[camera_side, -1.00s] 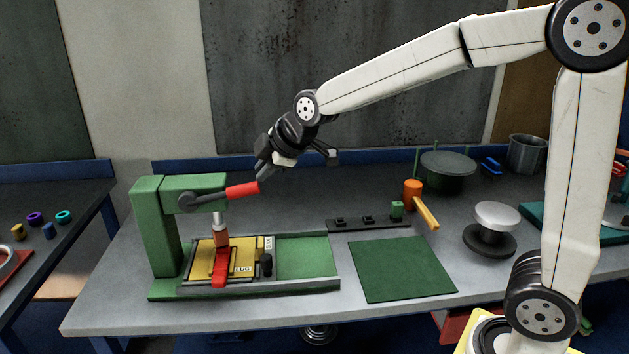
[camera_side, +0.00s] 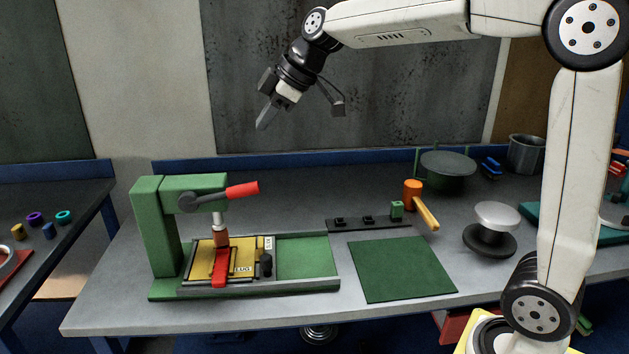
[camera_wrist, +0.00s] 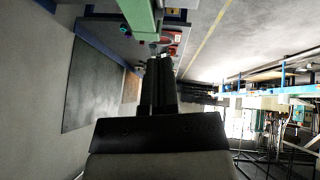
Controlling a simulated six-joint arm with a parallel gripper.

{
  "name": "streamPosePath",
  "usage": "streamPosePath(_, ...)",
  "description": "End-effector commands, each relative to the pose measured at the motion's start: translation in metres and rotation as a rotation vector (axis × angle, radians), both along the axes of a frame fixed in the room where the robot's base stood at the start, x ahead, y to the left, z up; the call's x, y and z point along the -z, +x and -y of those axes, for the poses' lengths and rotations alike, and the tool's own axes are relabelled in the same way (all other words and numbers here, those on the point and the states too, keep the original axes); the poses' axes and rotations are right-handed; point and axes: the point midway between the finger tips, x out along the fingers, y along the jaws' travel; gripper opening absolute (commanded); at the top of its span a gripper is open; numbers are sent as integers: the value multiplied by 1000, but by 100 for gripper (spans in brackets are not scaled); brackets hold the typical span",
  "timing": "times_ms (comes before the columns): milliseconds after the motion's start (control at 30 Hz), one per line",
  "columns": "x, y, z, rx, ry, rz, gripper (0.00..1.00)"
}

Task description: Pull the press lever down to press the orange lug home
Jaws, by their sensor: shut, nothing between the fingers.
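The green press (camera_side: 153,225) stands at the left of the bench in the side view. Its lever has a red grip (camera_side: 243,190) that points right and slightly up. The press ram (camera_side: 221,235) reaches down to a yellow plate (camera_side: 243,258) marked LUG, where a red piece (camera_side: 220,268) lies under it. I cannot make out an orange lug there. My gripper (camera_side: 264,121) is shut and empty, in the air above the lever and apart from it. In the wrist view the shut fingers (camera_wrist: 158,85) point past a green part of the press (camera_wrist: 138,15).
A green mat (camera_side: 402,268) lies at the middle front. Behind it are a black rail (camera_side: 368,223) and an orange-headed mallet (camera_side: 412,195). A silver-topped stand (camera_side: 496,217), a dark green pot (camera_side: 447,170) and a metal cup (camera_side: 526,153) stand at the right.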

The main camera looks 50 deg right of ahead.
Motion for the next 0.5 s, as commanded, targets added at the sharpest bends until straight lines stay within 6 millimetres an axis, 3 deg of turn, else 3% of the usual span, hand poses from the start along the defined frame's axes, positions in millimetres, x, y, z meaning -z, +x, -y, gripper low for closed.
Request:
streamPosePath(267, 13, 8, -5, -2, -1, -2, 0)
streamPosePath(500, 39, 23, -15, -2, 0, -3, 0)
